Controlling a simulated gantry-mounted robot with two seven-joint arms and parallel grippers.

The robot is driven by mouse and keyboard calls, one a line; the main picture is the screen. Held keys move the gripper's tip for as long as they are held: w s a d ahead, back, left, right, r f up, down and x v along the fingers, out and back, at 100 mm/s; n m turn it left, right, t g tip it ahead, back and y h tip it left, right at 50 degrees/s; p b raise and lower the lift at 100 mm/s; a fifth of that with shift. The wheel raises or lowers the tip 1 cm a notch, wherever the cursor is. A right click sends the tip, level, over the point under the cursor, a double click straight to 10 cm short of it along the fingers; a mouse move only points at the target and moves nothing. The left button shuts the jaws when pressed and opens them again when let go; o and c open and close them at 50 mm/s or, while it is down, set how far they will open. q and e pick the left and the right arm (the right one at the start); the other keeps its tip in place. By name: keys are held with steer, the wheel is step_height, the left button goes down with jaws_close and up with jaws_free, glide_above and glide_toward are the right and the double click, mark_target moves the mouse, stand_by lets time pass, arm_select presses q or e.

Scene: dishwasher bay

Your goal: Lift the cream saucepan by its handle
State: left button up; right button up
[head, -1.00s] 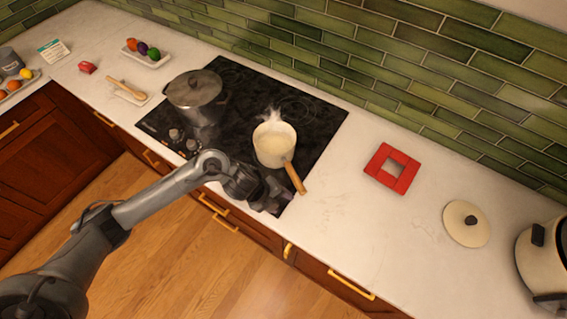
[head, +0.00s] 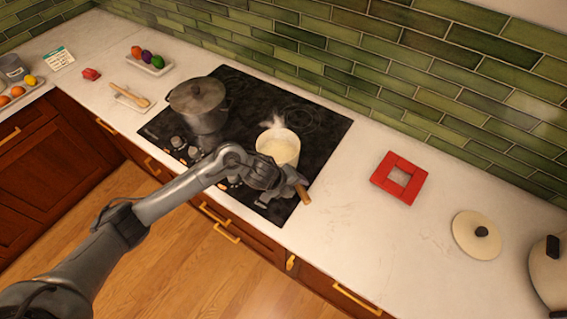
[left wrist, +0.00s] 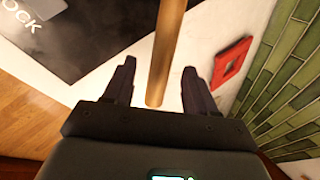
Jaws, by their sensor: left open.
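The cream saucepan (head: 279,146) stands on the black cooktop in the head view, steaming. Its wooden handle (head: 304,194) points toward the front right, over the counter edge of the cooktop. My left gripper (head: 295,189) is at the handle in the head view and hides part of it. In the left wrist view the handle (left wrist: 165,50) runs down between the two open fingers (left wrist: 158,83), with gaps on both sides. The fingers do not visibly touch it. The pan's body is outside the left wrist view. My right gripper is not in view.
A lidded grey pot (head: 198,100) stands at the cooktop's back left. A red square trivet (head: 382,184) and a cream lid (head: 462,241) lie on the counter to the right. A cream appliance (head: 549,270) is at the right edge. The counter around the trivet is clear.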

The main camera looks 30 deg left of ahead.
mark_target(298, 186)
arm_select(q)
steer(key=shift+x, duration=1.8)
steer(key=shift+a, duration=0.1)
jaws_close()
steer(key=shift+w+r, duration=0.1)
steer(key=shift+r, duration=0.05)
